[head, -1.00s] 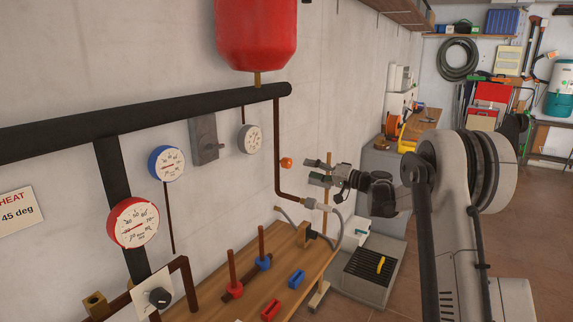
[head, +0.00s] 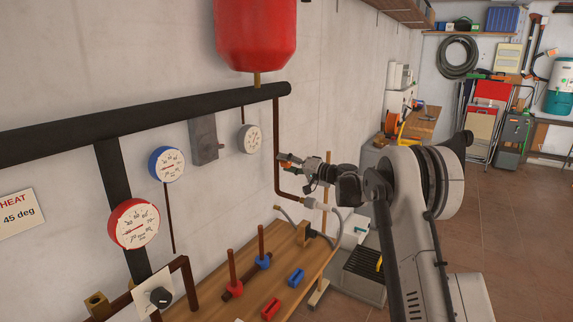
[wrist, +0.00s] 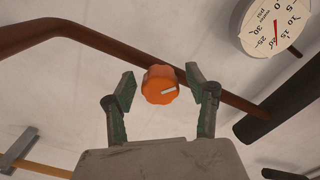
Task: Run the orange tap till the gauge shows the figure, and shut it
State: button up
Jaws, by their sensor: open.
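The white gauge (wrist: 272,22) is at the upper right of the wrist view, with a red needle and a scale marked psi. It also shows in the head view (head: 249,139), where its reading is too small to tell.
A red tank (head: 256,45) hangs above a thick black pipe (head: 150,118). Red-rimmed (head: 134,223) and blue-rimmed (head: 166,164) gauges are at the left. A wooden bench (head: 262,290) below carries red and blue valves. A grey hose (head: 336,225) hangs under the tap.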

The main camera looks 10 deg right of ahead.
jog(key=c, duration=1.1)
jog(key=m+b, duration=0.3)
jog(key=m, duration=0.1)
jog(key=shift+f+m, duration=0.1)
jog(key=shift+m, duration=0.2)
jog(key=m+b, duration=0.2)
jog(key=m, duration=0.3)
jog(key=shift+m, duration=0.4)
jog(key=o, duration=1.1)
